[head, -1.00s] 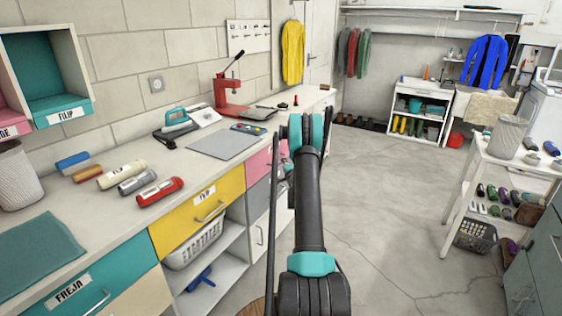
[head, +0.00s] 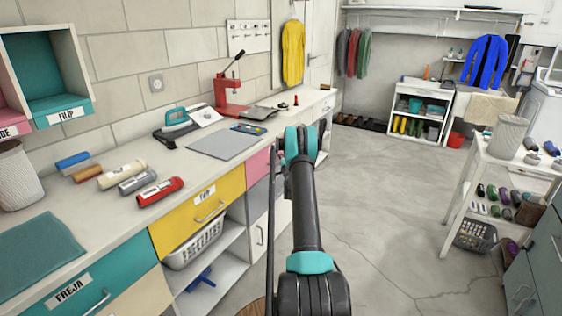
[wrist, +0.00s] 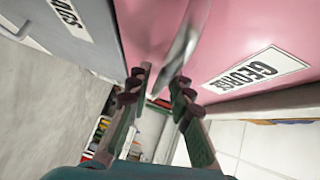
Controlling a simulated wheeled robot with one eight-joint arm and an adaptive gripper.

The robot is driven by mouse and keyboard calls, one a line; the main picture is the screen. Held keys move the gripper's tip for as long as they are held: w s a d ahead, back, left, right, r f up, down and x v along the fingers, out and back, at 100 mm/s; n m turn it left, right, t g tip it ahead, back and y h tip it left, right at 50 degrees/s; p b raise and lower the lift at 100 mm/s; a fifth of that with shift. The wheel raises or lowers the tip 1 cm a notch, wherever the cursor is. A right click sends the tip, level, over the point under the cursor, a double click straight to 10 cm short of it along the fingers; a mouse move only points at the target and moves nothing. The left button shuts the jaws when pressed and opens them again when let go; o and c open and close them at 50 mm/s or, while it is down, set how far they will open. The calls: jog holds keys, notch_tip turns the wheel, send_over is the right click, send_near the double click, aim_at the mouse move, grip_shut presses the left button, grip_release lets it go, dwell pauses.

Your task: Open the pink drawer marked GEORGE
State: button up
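The pink drawer marked GEORGE (wrist: 265,30) fills the upper right of the wrist view, with its white name label (wrist: 255,69) turned sideways. In the head view the pink drawer (head: 257,166) is partly hidden behind my arm and looks closed. Its metal handle (wrist: 181,42) runs down towards the gap between my fingertips. My gripper (wrist: 164,76) is at the handle, with a finger to each side of it and a narrow gap between the tips. I cannot tell whether either finger touches the handle. In the head view the fingers are hidden behind my wrist.
A grey drawer (wrist: 75,35) with its own label is beside the pink one. The yellow drawer (head: 200,210) is nearer along the counter. A red press (head: 233,95) stands on the counter. The floor (head: 385,210) to the right is clear up to a white shelf table (head: 490,160).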

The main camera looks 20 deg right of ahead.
grip_shut()
